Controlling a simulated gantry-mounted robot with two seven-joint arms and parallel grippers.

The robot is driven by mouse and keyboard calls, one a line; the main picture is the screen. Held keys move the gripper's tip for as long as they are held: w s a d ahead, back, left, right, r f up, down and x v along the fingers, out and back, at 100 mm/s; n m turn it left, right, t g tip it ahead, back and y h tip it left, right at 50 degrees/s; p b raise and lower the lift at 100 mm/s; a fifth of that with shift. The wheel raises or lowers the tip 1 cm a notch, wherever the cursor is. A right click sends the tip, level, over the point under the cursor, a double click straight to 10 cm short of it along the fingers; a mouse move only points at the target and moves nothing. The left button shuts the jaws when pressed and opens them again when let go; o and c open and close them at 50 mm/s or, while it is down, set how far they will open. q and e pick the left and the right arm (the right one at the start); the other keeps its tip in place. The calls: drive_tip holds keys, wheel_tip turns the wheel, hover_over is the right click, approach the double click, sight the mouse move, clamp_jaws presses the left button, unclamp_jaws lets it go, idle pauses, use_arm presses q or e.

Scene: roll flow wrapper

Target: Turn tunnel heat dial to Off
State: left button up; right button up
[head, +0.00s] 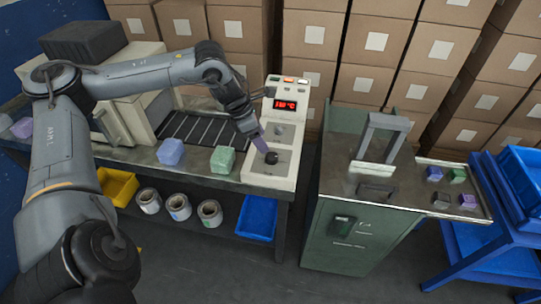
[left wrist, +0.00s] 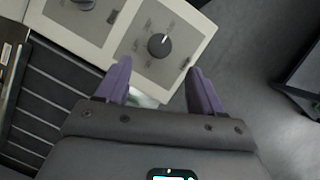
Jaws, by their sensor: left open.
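The black round dial (head: 271,157) is on the lower panel of the pale control box (head: 270,180), below a red lit display (head: 286,104). In the left wrist view the dial (left wrist: 158,46) carries a white pointer mark aimed toward the upper right; the labels around it are too small to read. My left gripper (head: 262,143) is just above the dial in the head view. In the left wrist view its two purple fingers (left wrist: 160,72) are apart, with the dial beyond their tips and nothing between them. My right gripper is not in view.
A second knob (left wrist: 85,4) sits on the neighbouring panel. A green cabinet (head: 345,225) with a grey frame (head: 383,135) stands to the right, across a floor gap.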

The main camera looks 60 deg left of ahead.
sight(272, 156)
use_arm(q)
drive_tip(key=b+x, duration=0.1)
drive_tip(key=x, duration=0.7)
drive_tip(key=shift+f, duration=0.15)
drive_tip(key=c, duration=1)
